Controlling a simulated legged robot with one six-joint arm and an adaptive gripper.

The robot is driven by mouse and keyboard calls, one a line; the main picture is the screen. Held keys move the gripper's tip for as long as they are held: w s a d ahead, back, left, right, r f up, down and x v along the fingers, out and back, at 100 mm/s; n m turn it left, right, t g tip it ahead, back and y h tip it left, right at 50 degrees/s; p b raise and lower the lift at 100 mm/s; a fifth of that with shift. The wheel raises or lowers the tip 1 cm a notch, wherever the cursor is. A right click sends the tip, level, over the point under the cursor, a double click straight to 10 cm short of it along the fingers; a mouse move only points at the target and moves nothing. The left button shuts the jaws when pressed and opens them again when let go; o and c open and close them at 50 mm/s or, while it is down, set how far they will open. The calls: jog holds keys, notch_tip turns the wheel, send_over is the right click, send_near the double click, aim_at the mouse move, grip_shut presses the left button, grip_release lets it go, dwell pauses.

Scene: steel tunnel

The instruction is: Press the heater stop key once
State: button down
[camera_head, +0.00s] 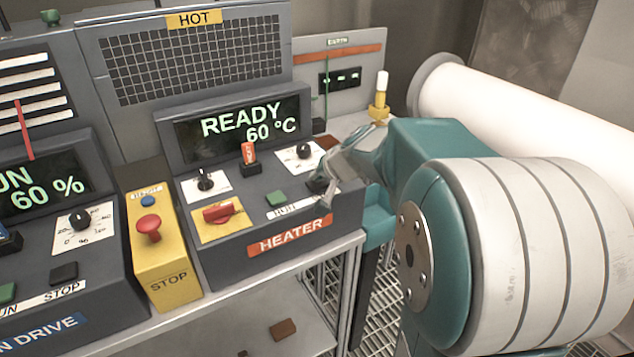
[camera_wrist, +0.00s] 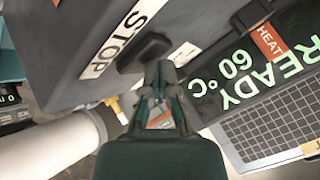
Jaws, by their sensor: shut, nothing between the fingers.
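The heater unit (camera_head: 228,268) is a dark grey console with an orange HEATER label (camera_head: 290,235). Its display (camera_head: 243,128) reads READY 60 °C in green. A green key (camera_head: 276,198) sits above the RUN lettering. In the wrist view a black key (camera_wrist: 143,51) stands beside the STOP label (camera_wrist: 118,40). My gripper (camera_wrist: 159,69) is shut and empty, its fingertips right at that black key. I cannot tell whether they touch it. In the head view my gripper (camera_head: 329,177) is at the right end of the heater's key row and largely hides the stop key and its lettering.
On the heater are a red rotary switch (camera_head: 219,212), black knobs and an orange-capped lever (camera_head: 248,154). A yellow box with a red STOP button (camera_head: 149,228) and a drive console (camera_head: 50,275) stand left. A white pipe (camera_head: 510,105) lies behind my arm at right.

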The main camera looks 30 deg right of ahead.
aim_at(317, 184)
jog(key=shift+r, duration=0.65)
jog(key=shift+r, duration=2.55)
jog(key=shift+a, duration=0.1)
jog(key=s+a+f+n+g, duration=0.1)
jog(key=s+a, duration=0.3)
jog(key=s, duration=0.4)
jog(key=s+a+f+n+g, duration=0.1)
jog(key=s+a+n, duration=0.3)
jog(key=s, duration=0.4)
jog(key=s+a+f+n+g+h, duration=0.1)
jog(key=s+a+f+n, duration=0.1)
jog(key=s+a, duration=0.4)
jog(key=s+f, duration=0.1)
jog(key=s, duration=0.2)
jog(key=shift+g, duration=0.3)
